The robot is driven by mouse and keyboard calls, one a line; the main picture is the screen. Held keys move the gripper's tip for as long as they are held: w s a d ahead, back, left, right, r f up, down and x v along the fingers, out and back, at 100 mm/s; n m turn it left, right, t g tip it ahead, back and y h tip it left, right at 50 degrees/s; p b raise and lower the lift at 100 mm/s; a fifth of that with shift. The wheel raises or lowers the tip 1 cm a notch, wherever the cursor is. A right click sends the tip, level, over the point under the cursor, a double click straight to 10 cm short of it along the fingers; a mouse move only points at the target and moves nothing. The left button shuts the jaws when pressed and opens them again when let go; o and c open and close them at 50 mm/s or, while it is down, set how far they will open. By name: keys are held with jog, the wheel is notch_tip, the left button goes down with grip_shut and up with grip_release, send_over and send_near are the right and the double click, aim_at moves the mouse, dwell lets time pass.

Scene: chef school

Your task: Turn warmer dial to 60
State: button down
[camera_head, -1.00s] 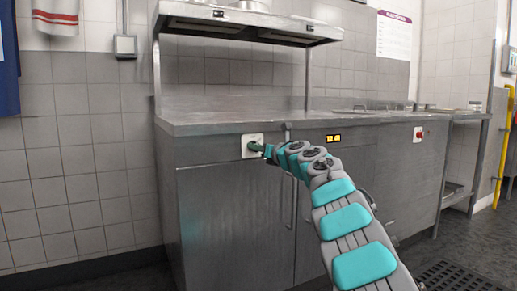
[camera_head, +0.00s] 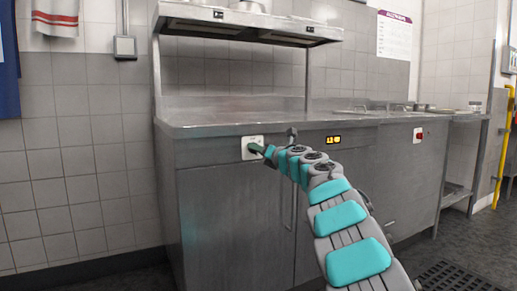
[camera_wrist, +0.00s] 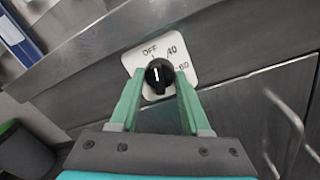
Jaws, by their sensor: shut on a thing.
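The warmer dial (camera_wrist: 159,75) is a black round knob on a white plate (camera_wrist: 181,45) marked OFF, 40 and 60. Its white pointer line faces roughly toward OFF. My gripper (camera_wrist: 159,88) has its two green fingers on either side of the knob and is shut on it. In the head view, the white plate (camera_head: 245,141) is on the steel cabinet front under the counter, and my gripper (camera_head: 258,149) reaches it from the right. The knob is mostly hidden behind the fingers there.
The steel counter (camera_head: 230,117) has its front edge just above the dial. A small lit orange display (camera_head: 333,140) is to the right, too small to read. A red knob (camera_head: 419,134) is farther right. Vertical door handles are below the counter.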

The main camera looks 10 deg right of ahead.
jog(key=shift+a+f+m+t+h+p, duration=0.1)
jog(key=shift+m+t+h+p, duration=0.25)
jog(key=shift+m+p, duration=3.25)
jog(key=shift+m+t+h+p, duration=0.3)
jog(key=shift+m+p, duration=1.65)
jog(key=shift+m, duration=3.25)
jog(key=shift+c, duration=1.8)
grip_release()
jog(key=shift+s, duration=0.1)
jog(key=v, duration=0.7)
jog(key=shift+s+b, duration=0.3)
